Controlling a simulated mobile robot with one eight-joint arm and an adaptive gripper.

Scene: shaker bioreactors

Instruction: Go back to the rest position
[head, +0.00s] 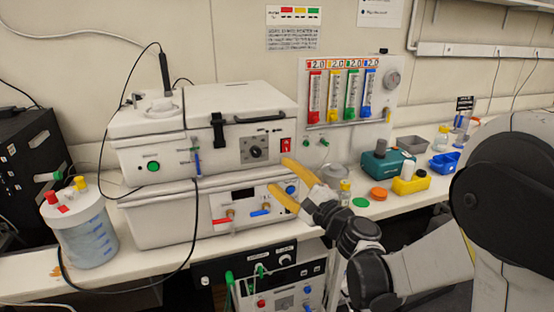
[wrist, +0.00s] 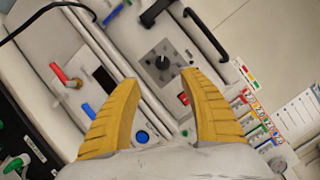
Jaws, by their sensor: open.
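My gripper (head: 284,182) has two yellow fingers and stands in front of the right end of the stacked white bioreactor units. Its fingers are spread apart with nothing between them, and the wrist view (wrist: 163,85) also shows them open and empty. The upper white unit (head: 205,140) has a green button, a black dial, a black latch and a red switch. The lower white unit (head: 165,215) has red and blue valves and a small dark display. In the wrist view, the dial and red switch show beyond the fingertips. I cannot tell whether a finger touches the lower unit.
A white vessel (head: 85,235) with coloured caps stands at the left beside a black box (head: 30,150). A flowmeter panel (head: 348,95) is on the wall. A teal device (head: 385,165), a yellow holder (head: 411,183) and small bottles stand at the right. Dark cables hang across the bench front.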

